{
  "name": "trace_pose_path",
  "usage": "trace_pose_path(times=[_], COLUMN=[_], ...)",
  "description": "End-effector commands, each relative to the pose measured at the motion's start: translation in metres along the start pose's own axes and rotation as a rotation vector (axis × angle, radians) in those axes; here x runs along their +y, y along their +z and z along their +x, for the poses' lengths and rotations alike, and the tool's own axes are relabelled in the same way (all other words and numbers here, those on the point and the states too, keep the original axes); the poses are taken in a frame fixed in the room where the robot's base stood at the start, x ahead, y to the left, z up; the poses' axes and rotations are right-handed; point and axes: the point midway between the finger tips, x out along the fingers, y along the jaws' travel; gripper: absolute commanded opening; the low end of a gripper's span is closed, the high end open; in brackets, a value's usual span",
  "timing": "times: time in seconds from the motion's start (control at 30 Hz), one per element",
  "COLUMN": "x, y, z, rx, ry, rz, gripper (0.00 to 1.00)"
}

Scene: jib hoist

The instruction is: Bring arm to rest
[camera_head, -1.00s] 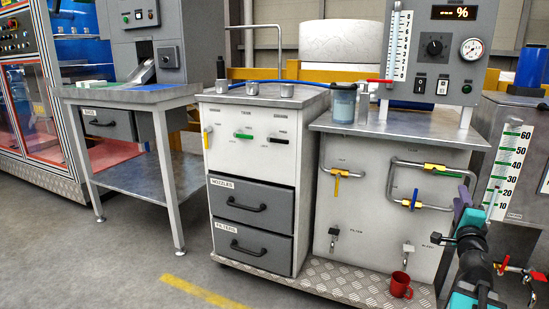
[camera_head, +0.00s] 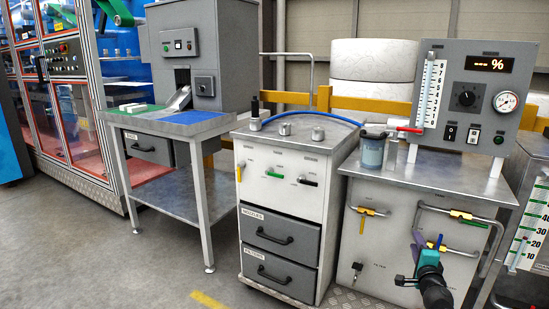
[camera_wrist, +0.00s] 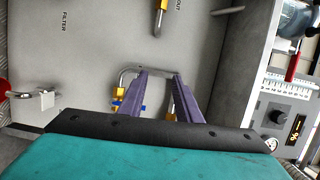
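My gripper (camera_head: 418,236) is in the lower right of the head view, in front of the white panel of the right-hand cabinet (camera_head: 372,252). Its purple fingers point up toward the bent pipe (camera_head: 468,216); its body and my arm are teal and black. In the wrist view my gripper (camera_wrist: 159,75) has its two purple fingers apart with only bare panel and pipe seen between them. It appears empty. The pipe (camera_wrist: 150,68) lies beyond the fingertips; I cannot tell how close. The rest of my arm is cut off by the lower frame edge.
A blue valve handle (camera_head: 435,243) and a yellow one (camera_head: 363,222) are on the panel near my gripper. A drawer cabinet (camera_head: 280,238) stands to the left, then a metal table (camera_head: 165,122). Grey floor (camera_head: 130,262) is open at the lower left.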

Motion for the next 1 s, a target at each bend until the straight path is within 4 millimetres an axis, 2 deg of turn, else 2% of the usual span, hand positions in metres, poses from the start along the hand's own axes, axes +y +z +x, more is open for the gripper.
trace_pose_path(times=[0.03, 0.27, 0.57, 0.77, 1.0], x=[-0.003, 0.015, 0.042, 0.064, 0.093], y=[0.014, 0.071, 0.149, 0.200, 0.258], z=[0.000, -0.003, -0.023, -0.048, -0.091], rx=[-0.022, -0.127, -0.294, -0.424, -0.601], ry=[0.019, 0.091, 0.188, 0.256, 0.344], rz=[-0.012, -0.085, -0.196, -0.281, -0.390], gripper=[0.31, 0.31, 0.31, 0.31, 0.31])
